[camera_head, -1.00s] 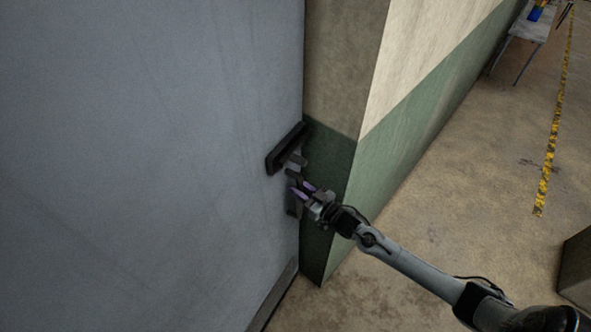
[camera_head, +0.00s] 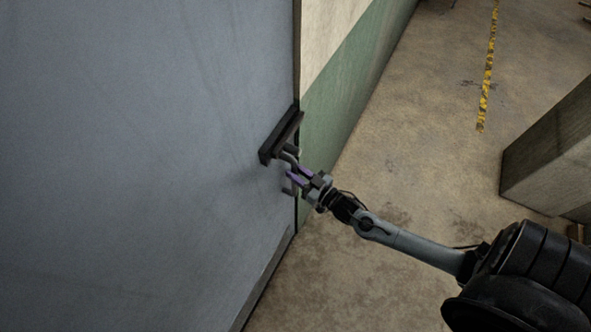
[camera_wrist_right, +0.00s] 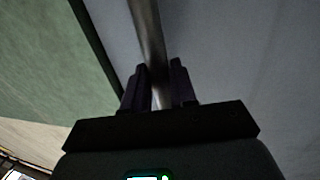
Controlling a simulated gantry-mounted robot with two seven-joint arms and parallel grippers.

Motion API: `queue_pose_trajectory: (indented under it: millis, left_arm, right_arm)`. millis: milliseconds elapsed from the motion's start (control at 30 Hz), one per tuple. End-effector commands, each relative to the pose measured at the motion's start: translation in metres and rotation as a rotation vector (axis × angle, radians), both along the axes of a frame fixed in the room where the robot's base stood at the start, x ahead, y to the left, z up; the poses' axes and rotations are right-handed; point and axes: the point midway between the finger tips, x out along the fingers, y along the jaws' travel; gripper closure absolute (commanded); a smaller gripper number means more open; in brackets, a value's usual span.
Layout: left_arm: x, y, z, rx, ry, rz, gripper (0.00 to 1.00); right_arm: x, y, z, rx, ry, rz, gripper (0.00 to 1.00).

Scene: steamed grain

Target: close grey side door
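The grey side door (camera_head: 140,150) fills the left of the head view and also shows in the right wrist view (camera_wrist_right: 260,60). Its free edge stands in front of the green and cream wall. A black bracket (camera_head: 281,138) and a metal handle (camera_head: 288,158) are near that edge. My right gripper (camera_head: 297,177) is at the handle. In the right wrist view, the metal handle bar (camera_wrist_right: 149,40) runs between the two dark fingers (camera_wrist_right: 158,85), which are close on both sides of it. My left gripper is not in view.
The green and cream wall (camera_head: 345,95) runs back behind the door edge. A concrete block (camera_head: 550,155) stands on the right. The floor between them is open, with a yellow and black strip (camera_head: 487,75) farther back.

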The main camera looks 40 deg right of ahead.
Motion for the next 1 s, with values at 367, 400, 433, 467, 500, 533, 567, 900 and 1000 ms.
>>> queue_pose_trajectory:
  millis: [367,400,433,467,500,533,567,900,1000]
  left_arm:
    - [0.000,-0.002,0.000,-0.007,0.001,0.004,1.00]
    - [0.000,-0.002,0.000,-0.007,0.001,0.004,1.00]
    - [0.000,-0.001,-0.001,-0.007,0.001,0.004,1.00]
    - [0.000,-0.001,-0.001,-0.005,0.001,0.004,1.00]
    - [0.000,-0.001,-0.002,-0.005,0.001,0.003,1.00]
    - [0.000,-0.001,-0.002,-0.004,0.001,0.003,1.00]
    - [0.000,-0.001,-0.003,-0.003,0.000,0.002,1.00]
    - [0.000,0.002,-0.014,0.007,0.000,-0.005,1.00]
    - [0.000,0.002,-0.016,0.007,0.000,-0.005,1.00]
  right_arm:
    - [0.000,0.000,0.000,0.000,0.001,0.000,0.55]
    - [0.000,0.000,-0.001,0.000,0.002,0.000,0.55]
    - [-0.001,-0.001,-0.001,0.000,0.002,0.000,0.55]
    - [-0.003,-0.001,-0.001,0.000,0.002,0.000,0.55]
    - [-0.005,-0.001,-0.002,0.000,0.003,0.000,0.55]
    - [-0.007,-0.001,-0.002,-0.001,0.003,0.000,0.55]
    - [-0.010,-0.002,-0.002,-0.001,0.003,0.000,0.55]
    - [-0.063,-0.006,-0.003,0.000,0.005,0.000,0.55]
    - [-0.078,-0.008,-0.003,0.000,0.004,0.000,0.55]
